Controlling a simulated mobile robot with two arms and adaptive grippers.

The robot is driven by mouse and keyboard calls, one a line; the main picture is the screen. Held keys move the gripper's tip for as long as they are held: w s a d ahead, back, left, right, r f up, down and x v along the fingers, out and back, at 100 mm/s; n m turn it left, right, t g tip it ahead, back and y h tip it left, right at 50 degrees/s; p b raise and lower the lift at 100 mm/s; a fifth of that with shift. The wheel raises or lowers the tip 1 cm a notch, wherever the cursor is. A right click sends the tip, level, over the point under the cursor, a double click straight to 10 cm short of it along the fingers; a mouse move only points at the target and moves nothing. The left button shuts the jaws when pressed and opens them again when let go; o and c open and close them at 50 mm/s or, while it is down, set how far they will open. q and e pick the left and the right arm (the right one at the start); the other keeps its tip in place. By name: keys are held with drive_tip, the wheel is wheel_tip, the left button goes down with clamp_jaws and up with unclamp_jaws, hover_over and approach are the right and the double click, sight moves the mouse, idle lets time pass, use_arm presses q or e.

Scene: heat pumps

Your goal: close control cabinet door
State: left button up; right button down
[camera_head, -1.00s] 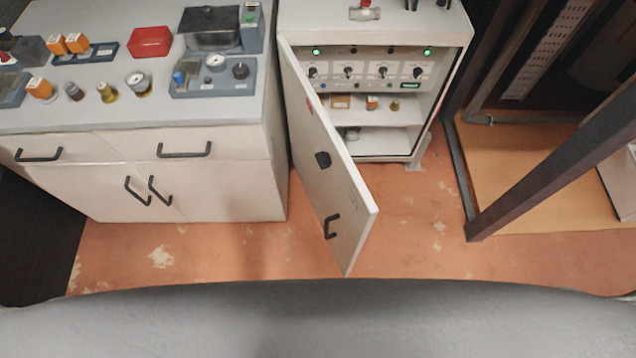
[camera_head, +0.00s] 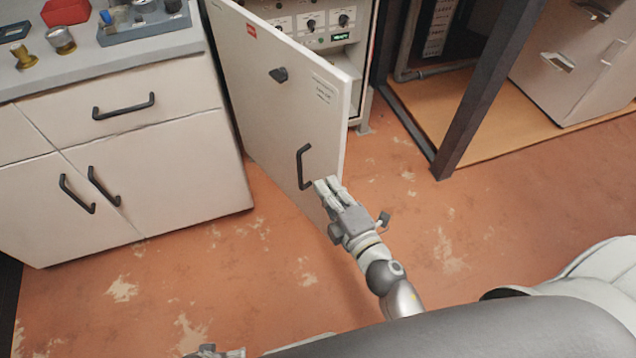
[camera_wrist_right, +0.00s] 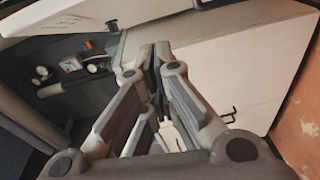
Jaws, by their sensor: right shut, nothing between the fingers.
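The white control cabinet door (camera_head: 280,100) stands wide open, swung out toward me from its left side. A black handle (camera_head: 303,167) and a dark latch (camera_head: 278,75) are on its outer face. The control cabinet (camera_head: 364,108) is behind it, with part of its knob panel (camera_head: 312,22) showing through the gap. My right gripper (camera_head: 326,187) is shut and empty, with its fingertips by the door's lower free edge, just below and right of the handle. I cannot tell whether they touch. Its shut fingers (camera_wrist_right: 155,55) also show in the right wrist view. A small part of my left gripper (camera_head: 215,351) shows at the bottom edge.
A dark metal post (camera_head: 478,85) stands to the right of the cabinet. The worn orange floor (camera_head: 270,265) in front is clear.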

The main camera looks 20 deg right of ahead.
drive_tip(key=r, duration=0.2)
use_arm(q)
drive_tip(key=s+f+p, duration=0.1)
drive_tip(key=s+f, duration=0.3)
drive_tip(key=shift+s+a+f+p, duration=0.15)
drive_tip(key=shift+a+f+p, duration=0.2)
drive_tip(key=shift+a+f, duration=0.1)
use_arm(e)
hover_over(322, 145)
drive_tip(key=s+a, duration=0.2)
drive_tip(key=s, duration=0.3)
drive_tip(key=shift+w+d+f+n+t, duration=0.1)
drive_tip(key=shift+d+n+t, duration=0.05)
drive_tip(key=shift+n+t, duration=0.2)
